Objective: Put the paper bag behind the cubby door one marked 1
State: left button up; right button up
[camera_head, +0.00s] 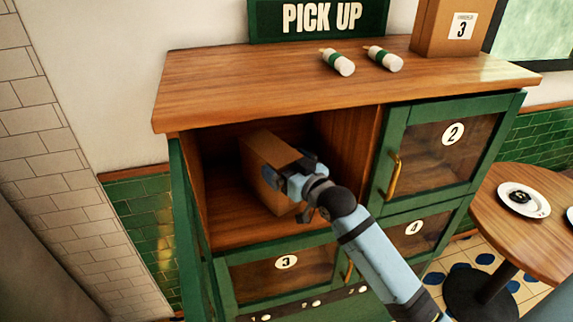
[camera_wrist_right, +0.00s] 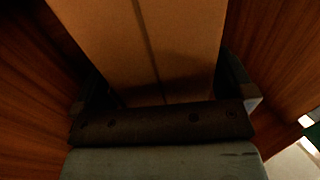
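The brown paper bag (camera_head: 270,165) is inside the upper left cubby (camera_head: 235,230), upright and somewhat turned. The cubby's green door (camera_head: 190,225) stands open at the left, nearly edge-on, so its number is hidden. My right gripper (camera_head: 300,178) reaches into the cubby from the front. In the right wrist view its fingers (camera_wrist_right: 170,90) lie on both sides of the bag (camera_wrist_right: 165,45), seemingly against it. I cannot tell for sure whether the bag's base touches the cubby floor. My left gripper is not in view.
Closed doors marked 2 (camera_head: 445,150), 3 (camera_head: 290,275) and 4 (camera_head: 420,235) surround the open cubby. Two white-and-green bottles (camera_head: 338,62) lie on the wooden top (camera_head: 230,85), with another bag marked 3 (camera_head: 450,28). A round table (camera_head: 550,235) stands at right.

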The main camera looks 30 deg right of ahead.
jog(key=shift+r, duration=0.15)
jog(key=s+d+b, duration=0.2)
jog(key=s, duration=0.9)
jog(key=s+a+f+g, duration=0.2)
jog(key=s+a+f, duration=0.2)
jog(key=f, duration=0.6)
jog(key=s+a+f+n+g, duration=0.1)
jog(key=s+a+f, duration=0.4)
jog(key=f, duration=0.6)
jog(key=s+a+f+g, duration=0.3)
jog(key=s+f, duration=0.3)
jog(key=f, duration=0.5)
jog(key=shift+s+a+f+n+g+y, duration=0.2)
jog(key=shift+a+n+g+y, duration=0.15)
jog(key=shift+a, duration=0.4)
